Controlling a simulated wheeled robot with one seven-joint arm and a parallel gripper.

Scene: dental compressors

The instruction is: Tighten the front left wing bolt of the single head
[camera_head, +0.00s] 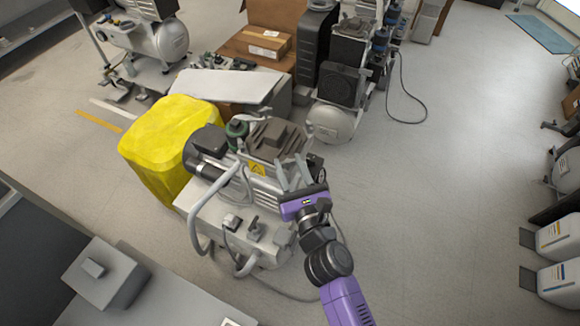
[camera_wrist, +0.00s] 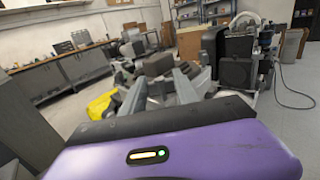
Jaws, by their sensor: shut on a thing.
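The single head (camera_head: 277,136) is a dark grey-brown ribbed block on top of the compressor in the middle of the head view. It also shows in the wrist view (camera_wrist: 156,65), just beyond the fingers. My purple gripper (camera_head: 292,174) comes in from the lower right, with its grey fingers at the head's near side. In the wrist view its fingers (camera_wrist: 168,86) reach forward towards the head. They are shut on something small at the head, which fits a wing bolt. The bolt itself is hidden by the fingers, and I cannot make out its turn angle.
The compressor's bent grey handle (camera_head: 196,228) and hoses are near my gripper. Another compressor (camera_head: 332,122) and a cardboard box (camera_head: 262,45) stand behind. The floor at right (camera_head: 450,160) is clear.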

